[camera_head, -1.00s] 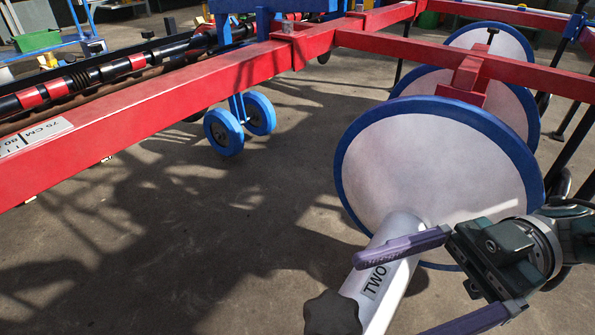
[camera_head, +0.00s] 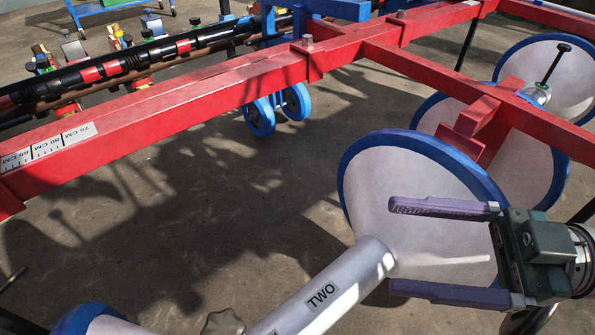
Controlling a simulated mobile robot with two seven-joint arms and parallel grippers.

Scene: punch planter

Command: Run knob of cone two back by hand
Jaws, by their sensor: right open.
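Cone two is a white cone (camera_head: 385,185) with a blue rim, at right centre. Its grey tube (camera_head: 345,268) slants down to the lower left and bears a label reading TWO (camera_head: 321,295). A dark grey lobed knob (camera_head: 223,324) shows beside the tube's lower part, cut by the bottom edge. My right gripper (camera_head: 391,246) is open, its two purple fingers pointing left in front of the cone. In the picture, the tube's upper end lies between the fingertips; I cannot tell whether they touch. The knob is well left of and below the fingers. My left gripper is not in view.
A red frame beam with a centimetre scale (camera_head: 61,140) crosses the upper left. Blue wheels (camera_head: 260,117) stand below it. Further blue-rimmed cones (camera_head: 547,66) are at the upper right, and another blue rim (camera_head: 82,319) shows at the bottom left. Bare floor lies between.

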